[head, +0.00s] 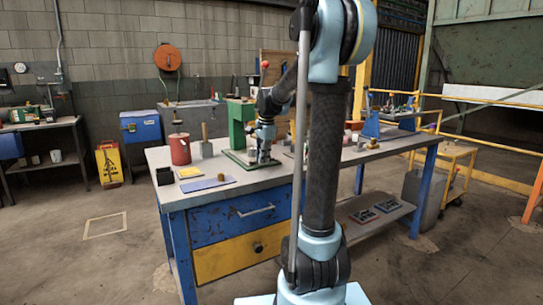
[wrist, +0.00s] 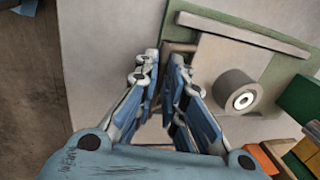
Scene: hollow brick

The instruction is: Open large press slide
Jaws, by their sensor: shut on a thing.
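The green press (head: 240,122) stands on the workbench, with a red ball (head: 265,64) above it. In the wrist view, the press's green base (wrist: 205,8) carries a pale slide plate (wrist: 218,55) with a grey round part (wrist: 236,90) on it. My gripper (wrist: 165,58) is at the left edge of the slide plate, shut on a small brownish slide handle (wrist: 180,47). The fingers partly hide the handle. In the head view, my gripper (head: 262,150) is low in front of the press, and my arm hides part of the bench.
The workbench (head: 160,155) holds a red can (head: 180,150), a blue flat piece (head: 207,184), a yellow pad (head: 189,172) and a black box (head: 165,176) left of the press. Blue and yellow drawers are below.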

